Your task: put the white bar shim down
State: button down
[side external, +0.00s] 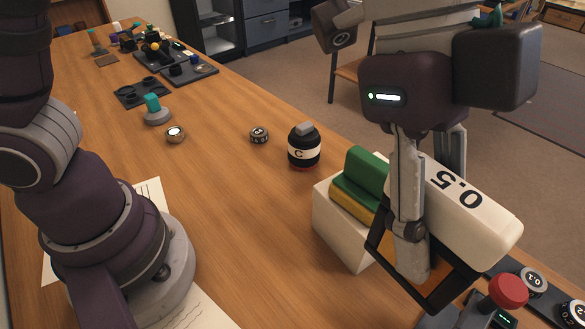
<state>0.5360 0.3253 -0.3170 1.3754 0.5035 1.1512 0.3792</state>
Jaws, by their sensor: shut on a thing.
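The white bar shim (478,218), a long block marked "0.5", is between the fingers of my gripper (420,232) at the right. My gripper is shut on it, with one finger across its near side and the other partly hidden behind it. The shim lies slantwise, beside and in front of a white box (340,232) holding a green bar (366,168) and a yellow bar (352,202). I cannot tell whether the shim touches the box or what is under it.
The wooden table (240,215) is clear in the middle.

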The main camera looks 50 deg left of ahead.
jog(key=w+a+n+t+y, duration=0.1)
jog(key=w+a+n+t, duration=0.1)
jog(key=w+a+n, duration=0.55)
jog(key=w+a+n+t+y, duration=0.1)
jog(key=w+a+n+t, duration=0.2)
jog(key=a, duration=0.7)
jog(key=s+a+n+y, duration=0.2)
jog(key=a+n, duration=0.5)
jog(key=a, duration=0.5)
jog(key=s+a+n+y, duration=0.2)
jog(key=a+n, duration=0.5)
jog(key=a, duration=0.5)
notch_tip(320, 180, down, 15)
jog(key=shift+m, duration=0.35)
jog(key=w+a, duration=0.2)
jog(key=w, duration=0.2)
jog(key=w+a+f, duration=0.1)
jog(key=w+a, duration=0.2)
jog(key=w, duration=0.2)
jog(key=w+a+f, duration=0.1)
jog(key=w+a, duration=0.2)
jog(key=w, duration=0.1)
jog(key=shift+w+a, duration=0.25)
jog(key=shift+f, duration=1.7)
